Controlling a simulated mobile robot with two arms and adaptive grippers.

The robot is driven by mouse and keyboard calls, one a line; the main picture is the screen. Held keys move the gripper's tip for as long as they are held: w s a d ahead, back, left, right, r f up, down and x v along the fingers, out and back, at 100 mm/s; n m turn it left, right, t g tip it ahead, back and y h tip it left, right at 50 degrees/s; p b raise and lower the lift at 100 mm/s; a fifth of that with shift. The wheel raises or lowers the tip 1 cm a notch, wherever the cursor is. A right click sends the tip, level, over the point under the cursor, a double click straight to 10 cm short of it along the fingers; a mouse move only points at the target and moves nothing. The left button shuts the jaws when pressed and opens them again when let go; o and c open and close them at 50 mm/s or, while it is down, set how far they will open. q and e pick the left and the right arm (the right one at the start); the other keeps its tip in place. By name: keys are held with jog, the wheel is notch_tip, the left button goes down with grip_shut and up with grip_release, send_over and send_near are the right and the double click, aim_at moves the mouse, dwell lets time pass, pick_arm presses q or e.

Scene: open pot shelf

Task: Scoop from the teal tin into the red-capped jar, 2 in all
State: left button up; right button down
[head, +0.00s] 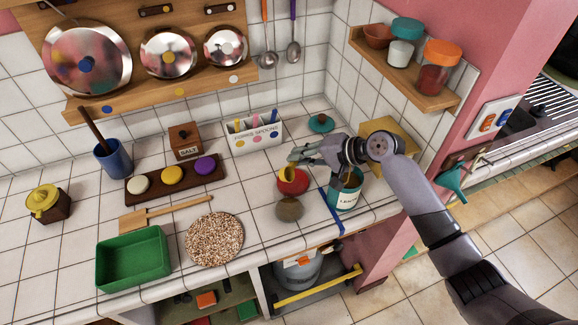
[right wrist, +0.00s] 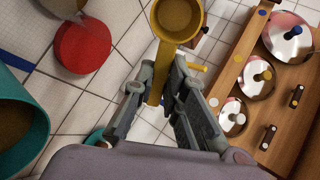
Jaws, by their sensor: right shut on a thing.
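The open teal tin (head: 346,196) stands at the counter's right end, with brown contents. It also shows at the left of the right wrist view (right wrist: 18,92). A red round cap (head: 296,184) is left of the tin; it also shows in the wrist view (right wrist: 82,48). A grey-brown round thing (head: 289,209), perhaps the jar, is just in front of it; I cannot tell how they join. My right gripper (head: 298,154) is shut on the handle of a yellow scoop (right wrist: 178,18), held cup-out above the counter near the red cap. The scoop's fill is unclear. My left gripper is not visible.
A teal lid (head: 320,123) lies behind the gripper, near a spoon box (head: 255,138). A blue strip (head: 331,212) runs between tin and cap. A speckled round mat (head: 214,239) and green tray (head: 133,259) lie left. Wall shelf (head: 405,75) holds jars above right.

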notch_tip(320, 180, up, 2)
jog(key=g+h+p, duration=0.1)
jog(key=h, duration=0.2)
jog(key=g+h+p, duration=0.2)
jog(key=h, duration=0.2)
jog(key=g+h+p, duration=0.1)
jog(key=h, duration=0.2)
jog(key=shift+g+p, duration=0.3)
jog(key=shift+g, duration=0.1)
